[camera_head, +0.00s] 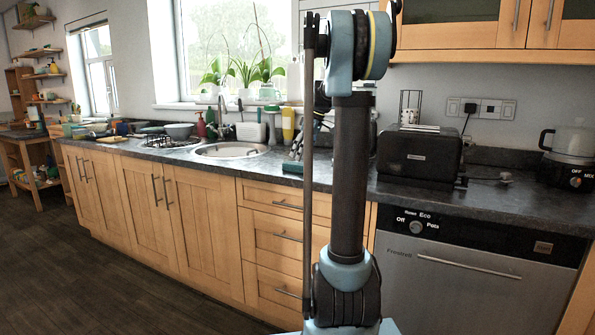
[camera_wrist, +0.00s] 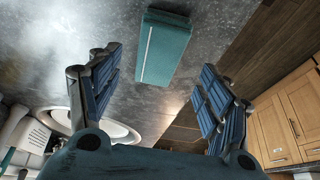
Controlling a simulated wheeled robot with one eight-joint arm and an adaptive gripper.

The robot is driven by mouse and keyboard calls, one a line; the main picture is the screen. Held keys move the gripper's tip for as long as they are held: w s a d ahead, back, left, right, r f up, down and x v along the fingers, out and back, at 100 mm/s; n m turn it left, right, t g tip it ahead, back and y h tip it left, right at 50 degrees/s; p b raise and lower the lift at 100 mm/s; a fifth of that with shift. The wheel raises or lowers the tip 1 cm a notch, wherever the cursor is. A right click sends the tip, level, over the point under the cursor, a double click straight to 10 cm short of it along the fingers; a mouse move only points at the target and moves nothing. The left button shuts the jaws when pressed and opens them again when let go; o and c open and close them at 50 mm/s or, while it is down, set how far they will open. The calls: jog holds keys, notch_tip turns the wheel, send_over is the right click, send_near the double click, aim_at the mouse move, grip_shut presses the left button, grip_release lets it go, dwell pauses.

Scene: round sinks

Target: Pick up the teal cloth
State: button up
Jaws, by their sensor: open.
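The teal cloth (camera_wrist: 163,47), a folded block with a pale stripe along one side, lies on the dark grey worktop in the wrist view. My gripper (camera_wrist: 158,68) is open, with its two blue-grey fingers spread to either side of the cloth's lower part in the picture. No contact with the cloth shows, and the height between them is hard to tell.
A round sink (camera_head: 231,151) is left of my arm; its rim (camera_wrist: 122,132) shows near the left finger in the wrist view. A black toaster (camera_head: 419,154) stands right of my arm. Bottles and plants line the window side. The worktop edge borders wooden cupboards.

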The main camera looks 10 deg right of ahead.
aim_at(297, 163)
jog(key=shift+x, duration=2.7)
jog(key=shift+d, duration=0.1)
jog(key=c, duration=1.2)
jog(key=shift+r, duration=0.1)
notch_tip(297, 163, up, 10)
